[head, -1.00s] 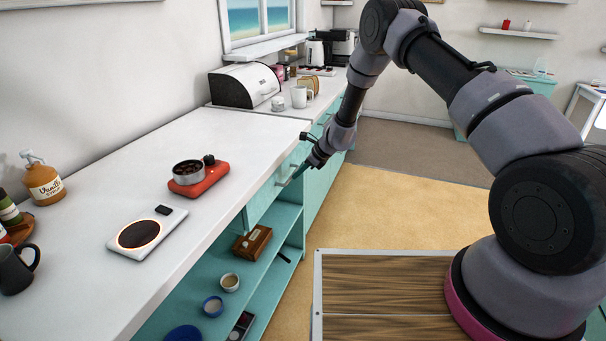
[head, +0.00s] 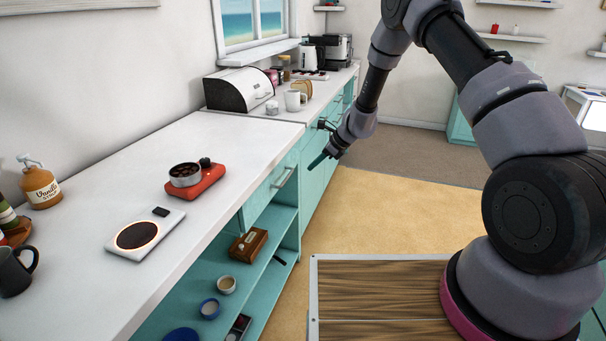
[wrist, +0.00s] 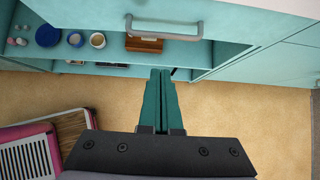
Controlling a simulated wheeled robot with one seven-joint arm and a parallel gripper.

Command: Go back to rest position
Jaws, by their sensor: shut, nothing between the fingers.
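My gripper (head: 318,163) hangs in the air to the right of the teal drawer front, clear of the counter. In the wrist view its two teal fingers (wrist: 160,100) lie side by side, shut, with nothing between them. The drawer handle (head: 283,176) is apart from the fingers; it also shows in the wrist view (wrist: 165,27). The drawer looks closed.
The white counter (head: 120,190) holds a red scale (head: 208,180) with a metal cup, a hot plate (head: 138,236) and a syrup bottle (head: 40,187). Open shelves (head: 262,275) below hold bowls and a wooden box (head: 248,243). Floor (head: 390,200) to the right is clear.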

